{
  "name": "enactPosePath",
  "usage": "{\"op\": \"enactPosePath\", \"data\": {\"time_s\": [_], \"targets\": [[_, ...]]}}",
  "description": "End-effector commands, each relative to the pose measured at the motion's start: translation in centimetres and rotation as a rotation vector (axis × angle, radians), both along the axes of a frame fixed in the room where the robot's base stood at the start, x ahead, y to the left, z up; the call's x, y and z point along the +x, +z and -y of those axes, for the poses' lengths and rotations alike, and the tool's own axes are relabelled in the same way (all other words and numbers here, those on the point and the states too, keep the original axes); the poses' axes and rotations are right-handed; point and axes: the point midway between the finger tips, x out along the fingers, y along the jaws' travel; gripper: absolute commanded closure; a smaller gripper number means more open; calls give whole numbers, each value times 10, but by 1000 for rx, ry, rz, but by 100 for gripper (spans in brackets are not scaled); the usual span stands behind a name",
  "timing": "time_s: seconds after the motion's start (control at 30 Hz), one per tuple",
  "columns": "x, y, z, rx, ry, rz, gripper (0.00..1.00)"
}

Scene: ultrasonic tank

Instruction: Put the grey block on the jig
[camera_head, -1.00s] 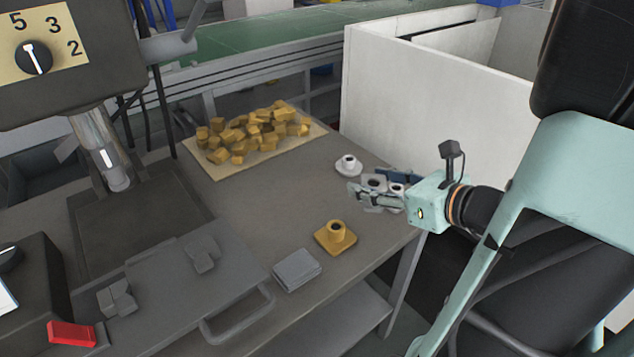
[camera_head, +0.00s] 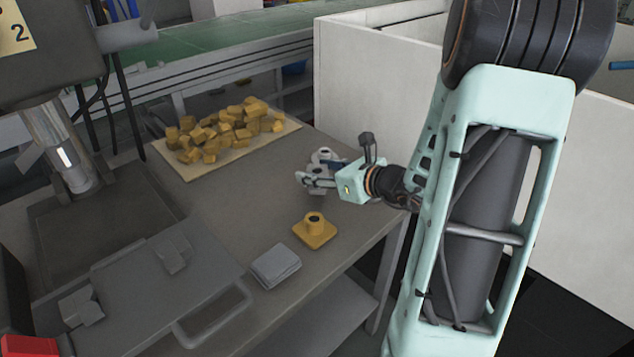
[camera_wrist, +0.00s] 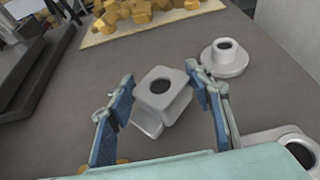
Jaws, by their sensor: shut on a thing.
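The grey block (camera_wrist: 160,102) has a square flanged top with a dark round hole. In the wrist view it sits between the two blue-padded fingers of my gripper (camera_wrist: 162,98), which is shut on it. In the head view my gripper (camera_head: 315,180) is over the far right part of the table, and the block is mostly hidden by the fingers. A grey plate with a handle (camera_head: 215,315) lies at the front left, with small grey blocks (camera_head: 172,255) on it. I cannot tell for sure which thing is the jig.
A yellow flanged block (camera_head: 315,232) and a flat grey square (camera_head: 275,267) lie on the table. A pale round-based part (camera_wrist: 224,60) is right of the held block; another pale part (camera_wrist: 295,145) shows lower right. Yellow blocks lie on a tan board (camera_head: 200,172). A white partition (camera_head: 385,75) stands behind.

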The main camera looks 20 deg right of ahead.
Motion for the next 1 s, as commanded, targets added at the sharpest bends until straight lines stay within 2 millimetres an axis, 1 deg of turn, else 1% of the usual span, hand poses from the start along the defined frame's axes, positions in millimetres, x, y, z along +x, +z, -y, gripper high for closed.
{"op": "enactPosePath", "data": {"time_s": [0.03, 0.1, 0.17, 0.4, 0.57, 0.6, 0.7, 0.73, 1.0], "targets": [[0, -12, 0, 3, 1, -2, 85], [-1, -24, -1, 3, 2, -2, 85], [0, -29, 0, 3, 0, -1, 85], [0, -29, 0, 0, 1, 1, 85], [-1, -34, 0, 0, 1, 1, 85], [-1, -33, 0, 0, 1, -1, 49], [-1, -33, 0, 0, 1, -1, 38], [-1, -33, 0, 0, 1, -1, 36], [-1, -32, 0, 0, 1, -1, 36]]}}
